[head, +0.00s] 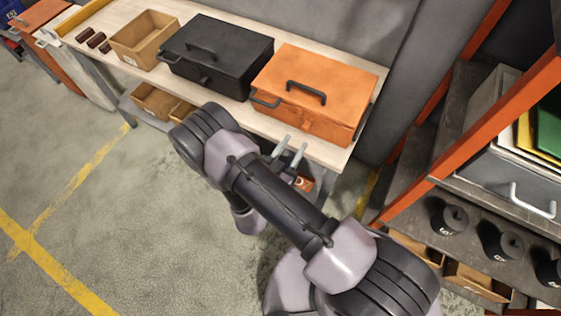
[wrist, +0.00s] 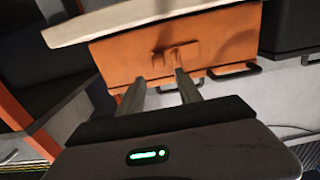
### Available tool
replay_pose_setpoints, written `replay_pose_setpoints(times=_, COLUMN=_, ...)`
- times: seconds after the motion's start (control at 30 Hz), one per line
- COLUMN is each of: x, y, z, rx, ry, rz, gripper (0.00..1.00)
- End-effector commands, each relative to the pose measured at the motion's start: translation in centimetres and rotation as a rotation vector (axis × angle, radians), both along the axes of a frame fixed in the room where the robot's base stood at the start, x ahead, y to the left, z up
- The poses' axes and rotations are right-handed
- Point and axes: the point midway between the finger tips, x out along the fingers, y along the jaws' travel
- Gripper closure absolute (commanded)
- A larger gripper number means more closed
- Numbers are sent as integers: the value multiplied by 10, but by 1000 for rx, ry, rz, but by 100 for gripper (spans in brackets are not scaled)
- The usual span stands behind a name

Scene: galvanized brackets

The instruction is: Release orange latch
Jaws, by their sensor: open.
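The orange case (head: 322,78) lies shut on the workbench, with a dark handle on its lid. Its orange latch (head: 306,123) is on the front face. In the wrist view, which looks upside down, the latch (wrist: 176,56) stands out from the orange front face. My gripper (head: 290,148) is open and empty, just in front of the case, near the bench's front edge. Its two fingers (wrist: 160,75) point toward the latch and show apart from each other. The latch appears just beyond the fingertips; I cannot tell the exact gap.
A black case (head: 218,55) stands left of the orange one, with an open cardboard box (head: 145,42) beyond. The workbench (head: 352,75) has a wall behind it. An orange-framed shelf (head: 470,105) with dark weights (head: 450,219) stands close on the right. The floor at left is clear.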

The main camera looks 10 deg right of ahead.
Motion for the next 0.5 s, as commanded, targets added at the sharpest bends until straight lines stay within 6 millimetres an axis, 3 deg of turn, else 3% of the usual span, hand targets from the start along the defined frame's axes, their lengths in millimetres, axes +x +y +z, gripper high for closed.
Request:
replay_pose_setpoints(times=0.23, x=-61, y=46, z=2, rx=0, ry=0, rz=6, gripper=58)
replay_pose_setpoints(times=0.5, x=-86, y=62, z=0, rx=0, ry=0, rz=-1, gripper=58)
